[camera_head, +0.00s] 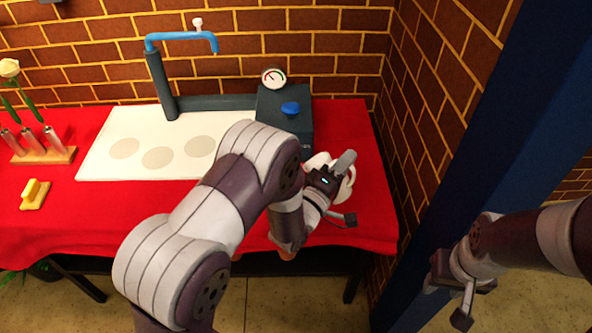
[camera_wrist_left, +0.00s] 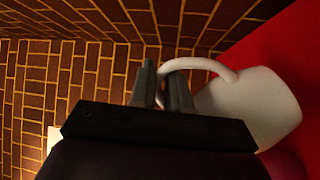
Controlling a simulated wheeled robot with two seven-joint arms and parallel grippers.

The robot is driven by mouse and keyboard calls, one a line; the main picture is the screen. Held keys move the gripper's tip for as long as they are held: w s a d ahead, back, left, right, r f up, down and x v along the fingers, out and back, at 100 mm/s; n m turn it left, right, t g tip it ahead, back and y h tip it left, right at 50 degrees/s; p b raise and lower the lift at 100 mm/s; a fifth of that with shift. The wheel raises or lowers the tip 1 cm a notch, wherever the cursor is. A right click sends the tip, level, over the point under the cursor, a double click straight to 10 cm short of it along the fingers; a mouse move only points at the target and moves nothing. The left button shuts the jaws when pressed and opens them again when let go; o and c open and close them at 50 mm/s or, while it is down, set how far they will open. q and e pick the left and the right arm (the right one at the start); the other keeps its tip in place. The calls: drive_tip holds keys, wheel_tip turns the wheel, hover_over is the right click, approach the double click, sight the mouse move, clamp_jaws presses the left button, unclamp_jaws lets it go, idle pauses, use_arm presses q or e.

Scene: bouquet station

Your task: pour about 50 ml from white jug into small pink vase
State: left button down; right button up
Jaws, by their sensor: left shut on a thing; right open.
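The white jug (camera_head: 347,188) is at the right end of the red table, mostly hidden behind my left gripper (camera_head: 338,170) in the head view. In the left wrist view the jug's white body (camera_wrist_left: 258,102) is at the right, and its looped handle passes at the fingers. My left gripper (camera_wrist_left: 165,80) is shut on the jug handle. Whether the jug touches the table is unclear. My right gripper (camera_head: 458,290) is open and empty, beyond the table's right end. I cannot make out the small pink vase; my left arm covers part of the table.
A white board (camera_head: 105,150) with grey round spots lies under a blue tap (camera_head: 182,37). A dark box (camera_head: 290,112) with a gauge stands behind the jug. A wooden rack (camera_head: 45,156) and yellow object (camera_head: 34,195) are at left. A blue post (camera_head: 480,150) stands right.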

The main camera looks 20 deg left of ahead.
idle(0.3)
use_arm(q)
drive_tip(key=d+f+m+b, duration=0.1)
drive_tip(key=f+m+b, duration=0.1)
drive_tip(key=f, duration=0.1)
drive_tip(key=d+f+b, duration=0.1)
drive_tip(key=shift+s+d+f+m+g+h+b, duration=0.2)
drive_tip(key=shift+s+d+m+g+h+b, duration=0.1)
drive_tip(key=shift+s+d+m, duration=0.1)
drive_tip(key=s+d+f+m+g+b, duration=0.1)
drive_tip(key=d+f+m+b, duration=0.1)
drive_tip(key=d+f+m, duration=0.2)
drive_tip(key=shift+d+f+m+b, duration=0.4)
drive_tip(key=shift+d+m, duration=0.15)
drive_tip(key=shift+m, duration=0.55)
drive_tip(key=shift+a, duration=0.1)
